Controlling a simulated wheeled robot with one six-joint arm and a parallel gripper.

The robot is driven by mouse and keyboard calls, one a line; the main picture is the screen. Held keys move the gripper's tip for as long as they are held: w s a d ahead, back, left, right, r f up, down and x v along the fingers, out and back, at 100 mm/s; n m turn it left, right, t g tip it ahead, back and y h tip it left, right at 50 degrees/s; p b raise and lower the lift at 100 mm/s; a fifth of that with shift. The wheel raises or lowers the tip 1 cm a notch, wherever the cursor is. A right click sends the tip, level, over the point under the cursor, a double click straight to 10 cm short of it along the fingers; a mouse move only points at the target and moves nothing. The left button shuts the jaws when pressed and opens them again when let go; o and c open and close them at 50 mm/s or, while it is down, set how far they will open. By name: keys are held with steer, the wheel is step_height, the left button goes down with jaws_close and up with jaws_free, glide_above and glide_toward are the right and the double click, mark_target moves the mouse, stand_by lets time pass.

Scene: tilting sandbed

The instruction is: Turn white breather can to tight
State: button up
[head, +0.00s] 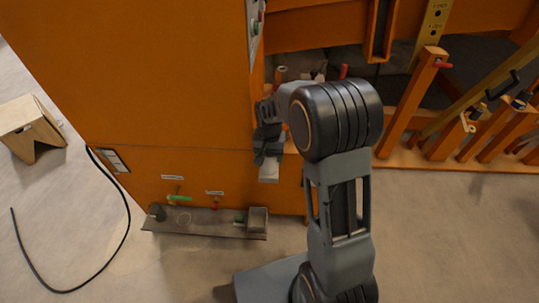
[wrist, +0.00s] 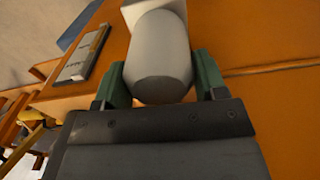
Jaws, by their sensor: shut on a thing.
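The white breather can (wrist: 157,48) is a pale, rounded cylinder in the middle of the wrist view, with a white block behind its far end. My gripper (wrist: 161,76) has its green-padded fingers on both sides of the can and is shut on it. In the head view my gripper (head: 268,140) is beside the right edge of the orange cabinet (head: 150,75).
A low grey shelf (head: 200,228) with small valves runs along the cabinet's foot. A black cable (head: 128,215) lies on the floor at left, near a wooden stool (head: 30,125). Orange beams and levers (head: 420,90) stand at right. A grey plate (wrist: 82,55) sits near the can.

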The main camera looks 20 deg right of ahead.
steer(key=shift+r, duration=0.1)
steer(key=shift+m+p, duration=0.75)
steer(key=shift+m, duration=0.35)
steer(key=m+p, duration=0.1)
steer(key=m, duration=0.2)
steer(key=shift+d+m+p, duration=0.1)
steer(key=shift+m+p, duration=0.2)
steer(key=shift+p, duration=0.05)
steer(key=m+p, duration=0.2)
steer(key=m, duration=0.4)
steer(key=shift+s, duration=0.1)
steer(key=shift+m, duration=0.3)
steer(key=o, duration=0.9)
steer(key=shift+o, duration=0.2)
